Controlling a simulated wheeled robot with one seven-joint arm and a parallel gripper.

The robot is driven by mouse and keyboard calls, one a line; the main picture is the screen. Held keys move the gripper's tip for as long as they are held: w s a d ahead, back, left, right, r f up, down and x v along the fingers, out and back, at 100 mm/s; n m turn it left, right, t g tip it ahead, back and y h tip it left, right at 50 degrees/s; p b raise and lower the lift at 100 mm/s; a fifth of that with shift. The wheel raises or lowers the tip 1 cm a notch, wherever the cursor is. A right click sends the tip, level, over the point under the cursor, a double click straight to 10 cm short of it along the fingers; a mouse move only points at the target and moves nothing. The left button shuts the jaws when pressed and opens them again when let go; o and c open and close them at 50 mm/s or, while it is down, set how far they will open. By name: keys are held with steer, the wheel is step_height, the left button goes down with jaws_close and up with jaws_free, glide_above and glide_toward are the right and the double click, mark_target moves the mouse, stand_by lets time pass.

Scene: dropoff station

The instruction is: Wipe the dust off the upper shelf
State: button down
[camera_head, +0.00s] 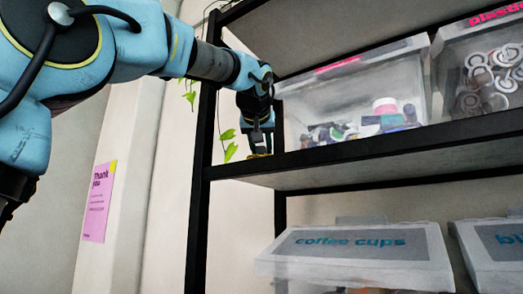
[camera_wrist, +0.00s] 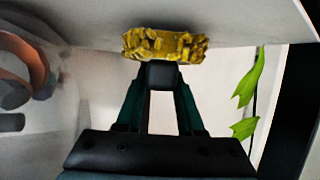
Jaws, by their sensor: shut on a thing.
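The upper shelf (camera_head: 350,153) is a board with a black front edge, seen from slightly below in the head view, so its top is mostly hidden. My gripper (camera_head: 258,145) is at the shelf's left end, close to the black upright. In the wrist view my gripper (camera_wrist: 160,75) is shut on a rough yellow sponge (camera_wrist: 165,45). The sponge lies against or very close to a pale flat surface, which looks like the shelf (camera_wrist: 235,18); firm contact cannot be told. Only a sliver of yellow shows in the head view. I cannot make out any dust.
A clear bin of small bottles (camera_head: 310,100) stands right of my gripper, with another bin (camera_head: 450,70) beyond it. A black post (camera_head: 199,180) and a leafy vine (camera_head: 229,145) are close on the left. Lidded bins (camera_head: 350,250) stand on the level below. Another shelf (camera_head: 330,30) is overhead.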

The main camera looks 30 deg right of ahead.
steer(key=shift+f+b, duration=0.3)
steer(key=shift+f, duration=0.1)
steer(key=shift+w+d+r+p, duration=0.1)
steer(key=shift+w+d+p, duration=0.25)
steer(key=shift+d, duration=0.3)
steer(key=shift+s+a+f+b, duration=0.2)
steer(key=shift+s+a+b, duration=0.15)
steer(key=shift+a+b, duration=0.3)
steer(key=shift+s+a+b, duration=0.35)
steer(key=shift+s+a, duration=0.05)
steer(key=shift+a, duration=0.3)
steer(key=shift+w+d+p, duration=0.3)
steer(key=shift+w+d, duration=0.1)
steer(key=shift+d, duration=0.3)
steer(key=shift+w+d+p, duration=0.3)
steer(key=shift+w+d, duration=0.05)
steer(key=shift+d, duration=0.3)
steer(key=shift+s+a+r+b, duration=0.1)
steer(key=shift+s+a+b, duration=0.25)
steer(key=shift+a, duration=0.3)
steer(key=shift+s+a+r+b, duration=0.1)
steer(key=shift+s+a+b, duration=0.25)
steer(key=shift+a, duration=0.25)
